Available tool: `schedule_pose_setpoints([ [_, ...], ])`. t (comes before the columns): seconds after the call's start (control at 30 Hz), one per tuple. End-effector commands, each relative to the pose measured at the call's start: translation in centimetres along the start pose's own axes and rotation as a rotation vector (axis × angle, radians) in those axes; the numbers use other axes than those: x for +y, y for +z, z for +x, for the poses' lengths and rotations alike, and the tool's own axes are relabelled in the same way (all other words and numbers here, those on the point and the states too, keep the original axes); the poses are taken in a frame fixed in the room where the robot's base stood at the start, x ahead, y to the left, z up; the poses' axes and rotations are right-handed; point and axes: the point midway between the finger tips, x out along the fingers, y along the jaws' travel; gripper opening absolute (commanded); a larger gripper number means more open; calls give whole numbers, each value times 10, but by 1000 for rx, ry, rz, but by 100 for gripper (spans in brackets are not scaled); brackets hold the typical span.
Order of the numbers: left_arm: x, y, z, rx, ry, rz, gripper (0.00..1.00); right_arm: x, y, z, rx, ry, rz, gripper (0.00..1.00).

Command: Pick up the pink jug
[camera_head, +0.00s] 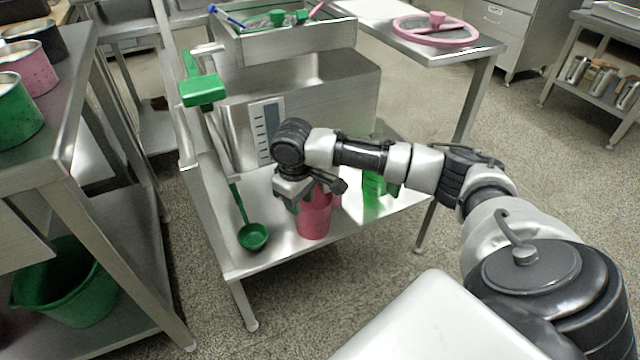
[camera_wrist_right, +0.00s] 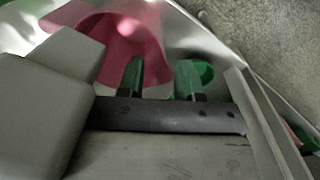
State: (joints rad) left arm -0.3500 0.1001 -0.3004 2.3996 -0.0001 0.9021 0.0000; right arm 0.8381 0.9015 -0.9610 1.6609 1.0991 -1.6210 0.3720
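The pink jug (camera_head: 314,218) stands upright on the lower steel shelf, and my right gripper hides its top. My right gripper (camera_head: 308,196) is at the jug's upper part. In the right wrist view, the jug (camera_wrist_right: 118,38) fills the upper left, and the gripper's two green-tipped fingers (camera_wrist_right: 161,80) are apart. One finger overlaps the jug in the picture; I cannot tell if it touches. My left gripper is out of view.
A green ladle (camera_head: 253,237) lies left of the jug, and a green jug (camera_head: 373,188) stands behind it to the right. A steel box with a label panel (camera_head: 266,130) stands behind. The shelf front is clear. A green bucket (camera_head: 68,285) sits lower left.

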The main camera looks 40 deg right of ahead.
Motion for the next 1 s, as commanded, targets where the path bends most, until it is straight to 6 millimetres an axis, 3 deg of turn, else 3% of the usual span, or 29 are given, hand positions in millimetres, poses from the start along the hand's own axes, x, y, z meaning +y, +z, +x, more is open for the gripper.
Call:
schedule_pose_setpoints([
  [0.23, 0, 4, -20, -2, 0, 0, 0, 0, 0, 33, -2, 0, 0, 35],
  [0.33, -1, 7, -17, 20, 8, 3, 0, 0, 0, 47, -2, 0, 0, 35],
  [0.6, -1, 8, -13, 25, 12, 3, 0, 0, 0, 48, 0, 0, 0, 35],
  [0.83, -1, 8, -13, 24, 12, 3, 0, 0, 0, 48, 0, 0, 0, 0],
  [1.0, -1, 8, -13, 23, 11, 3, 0, 0, 0, 48, 0, 0, 0, 0],
])
